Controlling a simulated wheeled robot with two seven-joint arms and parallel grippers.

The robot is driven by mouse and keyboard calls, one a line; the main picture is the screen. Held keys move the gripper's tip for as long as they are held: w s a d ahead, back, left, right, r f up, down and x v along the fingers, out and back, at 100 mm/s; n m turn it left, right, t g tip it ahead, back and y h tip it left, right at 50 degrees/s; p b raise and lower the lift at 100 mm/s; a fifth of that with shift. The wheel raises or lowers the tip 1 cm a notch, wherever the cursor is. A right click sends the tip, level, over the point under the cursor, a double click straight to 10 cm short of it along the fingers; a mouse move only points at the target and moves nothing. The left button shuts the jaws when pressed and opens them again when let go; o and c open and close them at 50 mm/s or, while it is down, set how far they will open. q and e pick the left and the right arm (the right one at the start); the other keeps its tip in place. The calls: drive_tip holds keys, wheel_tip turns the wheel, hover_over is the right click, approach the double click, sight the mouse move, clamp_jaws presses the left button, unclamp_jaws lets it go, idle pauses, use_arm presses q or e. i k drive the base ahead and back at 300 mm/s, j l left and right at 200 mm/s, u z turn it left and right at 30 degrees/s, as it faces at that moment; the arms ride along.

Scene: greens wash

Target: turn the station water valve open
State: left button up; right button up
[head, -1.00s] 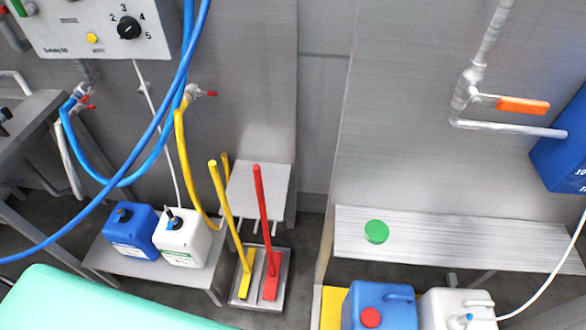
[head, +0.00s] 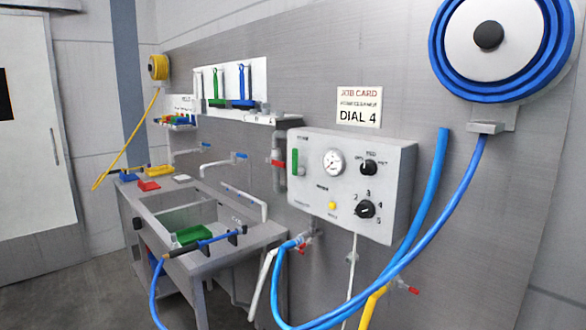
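The grey wall-mounted station box (head: 337,215) is right of centre in the head view. A grey pipe (head: 279,146) with a red part (head: 278,163) stands just left of the box. A small red-handled tap (head: 301,249) sits under the box at the blue hose end. The frames do not show for certain which of these is the station water valve. Neither of my grippers is in view.
A steel sink bench (head: 205,262) with a green item in its basin stands to the left. A blue hose (head: 415,262) loops below the box from a wall reel (head: 490,38). A job card (head: 359,106) above reads "DIAL 4". The floor at lower left (head: 80,292) is clear.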

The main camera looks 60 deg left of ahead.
sight(280, 164)
drive_tip(key=k+j+u, duration=0.15)
drive_tip(key=k+u, duration=0.25)
drive_tip(key=k, duration=0.2)
drive_tip(key=i+j+u, duration=0.2)
drive_tip(key=u, duration=0.25)
drive_tip(key=i+j+u, duration=0.1)
drive_tip(key=u, duration=0.35)
drive_tip(key=i+u, duration=0.4)
drive_tip(key=k+l, duration=0.05)
